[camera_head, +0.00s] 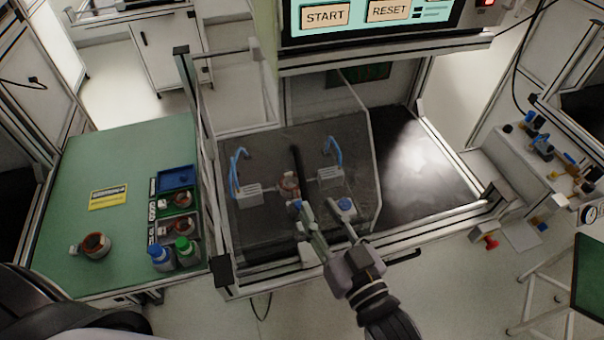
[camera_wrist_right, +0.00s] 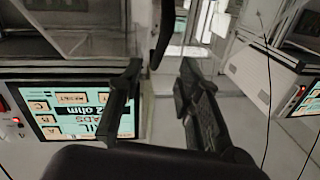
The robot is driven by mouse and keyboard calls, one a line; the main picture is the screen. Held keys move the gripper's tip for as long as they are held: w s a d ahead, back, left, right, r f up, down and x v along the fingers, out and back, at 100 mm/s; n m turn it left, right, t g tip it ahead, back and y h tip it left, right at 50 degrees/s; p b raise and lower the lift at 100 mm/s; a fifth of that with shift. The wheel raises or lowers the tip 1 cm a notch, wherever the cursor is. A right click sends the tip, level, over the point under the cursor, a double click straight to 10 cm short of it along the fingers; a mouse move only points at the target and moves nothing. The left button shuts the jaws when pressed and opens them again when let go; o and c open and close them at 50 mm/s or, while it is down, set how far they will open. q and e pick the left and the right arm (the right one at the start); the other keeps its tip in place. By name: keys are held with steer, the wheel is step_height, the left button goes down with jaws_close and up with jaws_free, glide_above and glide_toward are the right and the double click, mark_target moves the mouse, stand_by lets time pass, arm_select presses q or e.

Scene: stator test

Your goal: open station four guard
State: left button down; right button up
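The station's clear guard (camera_head: 362,120) stands over the left part of the test bed, its see-through panels in front of the fixture. A stator (camera_head: 289,187) sits inside between two grey blocks with blue hoses. A dark upright bar (camera_head: 297,165) shows just beyond my right gripper (camera_head: 316,208), which is open at the guard's front. In the right wrist view a dark bar (camera_wrist_right: 162,35) hangs between the open fingers (camera_wrist_right: 158,85); I cannot tell whether they touch it. My left gripper is not in view.
A screen (camera_head: 360,15) with START and RESET is above; it also shows in the right wrist view (camera_wrist_right: 80,113). The green table (camera_head: 75,165) at left holds a stator (camera_head: 94,246), a blue bin and bottles. The bed's dark right part (camera_head: 420,160) is clear. A cluttered bench (camera_head: 510,160) stands right.

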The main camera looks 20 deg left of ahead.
mark_target(305, 186)
steer(key=p+x, duration=0.1)
steer(key=x, duration=0.7)
steer(key=shift+w+a+p, duration=0.15)
steer(key=shift+w+p, duration=0.05)
steer(key=shift+p, duration=0.2)
steer(key=shift+c, duration=0.4)
jaws_close()
